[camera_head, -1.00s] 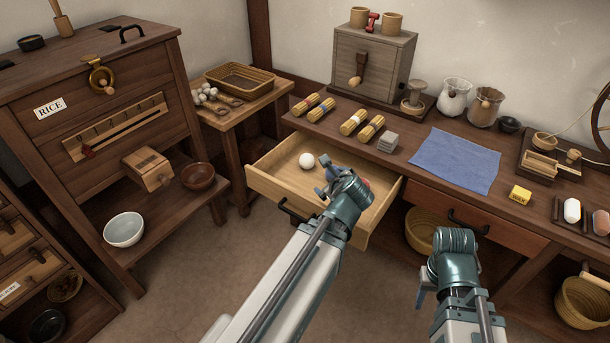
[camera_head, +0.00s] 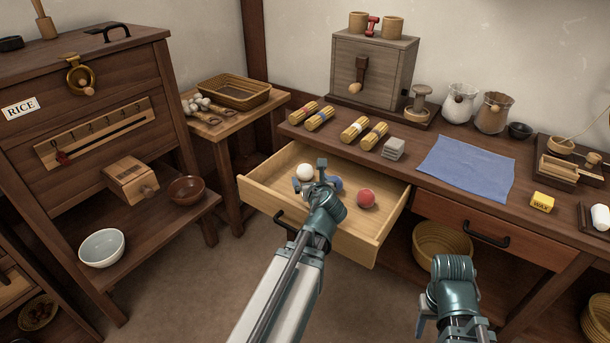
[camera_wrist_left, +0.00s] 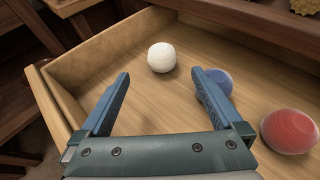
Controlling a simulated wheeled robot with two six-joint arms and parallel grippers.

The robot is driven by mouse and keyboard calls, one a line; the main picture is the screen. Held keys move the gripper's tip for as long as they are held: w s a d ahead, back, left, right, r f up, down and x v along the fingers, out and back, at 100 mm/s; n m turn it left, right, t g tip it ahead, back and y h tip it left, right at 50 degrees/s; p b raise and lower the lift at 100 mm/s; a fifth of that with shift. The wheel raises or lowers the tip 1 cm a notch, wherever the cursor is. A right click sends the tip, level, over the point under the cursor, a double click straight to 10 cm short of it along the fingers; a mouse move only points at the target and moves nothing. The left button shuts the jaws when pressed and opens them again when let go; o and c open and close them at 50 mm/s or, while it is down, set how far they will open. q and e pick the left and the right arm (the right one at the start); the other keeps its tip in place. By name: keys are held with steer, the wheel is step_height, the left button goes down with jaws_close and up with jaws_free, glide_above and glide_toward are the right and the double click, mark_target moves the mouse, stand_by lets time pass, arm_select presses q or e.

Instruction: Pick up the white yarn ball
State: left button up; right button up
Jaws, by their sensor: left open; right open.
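The white yarn ball (camera_head: 305,172) lies in the open drawer (camera_head: 262,194), near its left back part. In the left wrist view the white ball (camera_wrist_left: 162,57) sits ahead of the fingertips, between their lines and apart from them. My left gripper (camera_head: 309,186) is over the drawer, open and empty; its two blue fingers (camera_wrist_left: 158,84) show in the wrist view. A blue ball (camera_wrist_left: 220,80) lies just beyond the right finger, partly hidden by it. A red ball (camera_head: 367,198) lies further right in the drawer. My right gripper (camera_head: 424,314) hangs low at the right, away from the drawer.
The drawer walls stand around the balls. A side table (camera_head: 262,105) with a basket stands at the left. A basket (camera_head: 441,243) sits under the counter.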

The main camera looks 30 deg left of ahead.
mark_target(305, 165)
arm_select(q)
steer(key=b+x, duration=0.1)
steer(key=x, duration=0.4)
steer(key=shift+w+f+b, duration=0.2)
steer(key=shift+w+b, duration=0.05)
steer(key=shift+b, duration=0.15)
steer(key=shift+w+a+f, duration=0.1)
steer(key=shift+w+a, duration=0.15)
steer(key=shift+a, duration=0.1)
steer(key=b+x, duration=0.2)
steer(key=x, duration=0.3)
steer(key=shift+w, duration=0.25)
steer(key=c, duration=1.4)
steer(key=shift+o, duration=0.2)
steer(key=shift+r, duration=0.25)
steer(key=shift+r+p, duration=0.55)
steer(key=shift+p, duration=0.25)
step_height(305, 165, up, 3)
steer(key=p, duration=0.3)
steer(key=s+d, duration=0.2)
steer(key=d, duration=0.2)
steer(key=s+d, duration=0.3)
steer(key=d, duration=0.2)
steer(key=s+d, duration=0.2)
steer(key=d, duration=0.3)
steer(key=shift+s+d+r+p, duration=0.15)
steer(key=shift+s+r+p, duration=0.05)
steer(key=shift+r+p, duration=0.1)
